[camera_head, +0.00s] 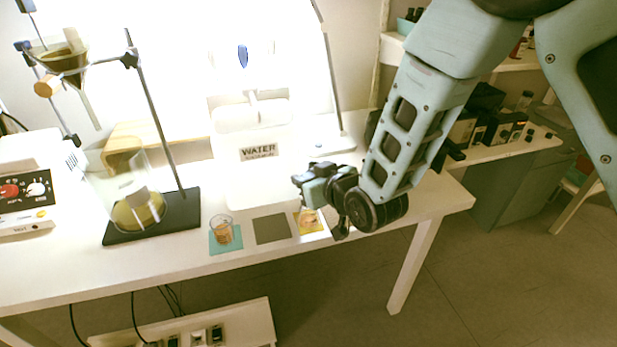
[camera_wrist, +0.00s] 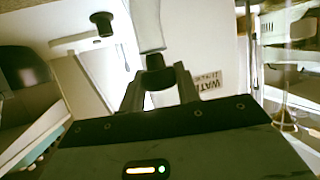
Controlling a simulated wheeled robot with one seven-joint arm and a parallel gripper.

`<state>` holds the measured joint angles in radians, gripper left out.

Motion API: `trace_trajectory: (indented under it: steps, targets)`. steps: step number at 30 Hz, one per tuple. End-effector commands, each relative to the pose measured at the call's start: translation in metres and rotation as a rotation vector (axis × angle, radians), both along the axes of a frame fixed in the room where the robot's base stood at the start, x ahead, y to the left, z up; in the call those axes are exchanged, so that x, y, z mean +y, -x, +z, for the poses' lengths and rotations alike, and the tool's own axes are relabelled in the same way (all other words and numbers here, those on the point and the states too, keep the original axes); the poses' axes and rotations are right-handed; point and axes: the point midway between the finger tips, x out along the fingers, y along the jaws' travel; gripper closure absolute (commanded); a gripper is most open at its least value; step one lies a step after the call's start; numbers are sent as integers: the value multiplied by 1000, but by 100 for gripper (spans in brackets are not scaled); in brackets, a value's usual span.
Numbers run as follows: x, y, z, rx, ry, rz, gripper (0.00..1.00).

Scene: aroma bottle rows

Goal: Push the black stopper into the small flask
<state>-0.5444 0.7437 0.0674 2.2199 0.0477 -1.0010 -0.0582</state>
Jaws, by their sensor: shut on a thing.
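My gripper (camera_head: 305,184) is above the table's right part, in front of the white WATER container. In the wrist view its two fingers (camera_wrist: 158,84) are closed on a small dark piece, which looks like the black stopper (camera_wrist: 155,64). In the head view the stopper cannot be told apart from the dark fingers. A small glass vessel with amber contents, seemingly the small flask (camera_head: 308,222), stands on a yellow mat just below and in front of the gripper. The stopper appears apart from it. The flask is not clear in the wrist view.
The white WATER container (camera_head: 259,180) stands behind the mats. A glass beaker (camera_head: 222,232) stands on a teal mat, with a bare grey mat (camera_head: 272,229) beside it. A large flask (camera_head: 138,213) with yellow liquid and a stand are at left. The table's front edge is close.

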Motion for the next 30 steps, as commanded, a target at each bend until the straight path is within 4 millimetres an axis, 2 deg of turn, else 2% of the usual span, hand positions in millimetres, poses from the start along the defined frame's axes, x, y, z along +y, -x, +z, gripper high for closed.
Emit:
trace_trajectory:
  steps: [21, 22, 24, 30]
  targets:
    - [0, 0, -18, 0, 0, 0, 90]
    - [0, 0, -17, 0, 0, 0, 60]
    - [0, 0, -16, 0, 0, 0, 43]
    - [0, 0, -16, 0, 0, 0, 43]
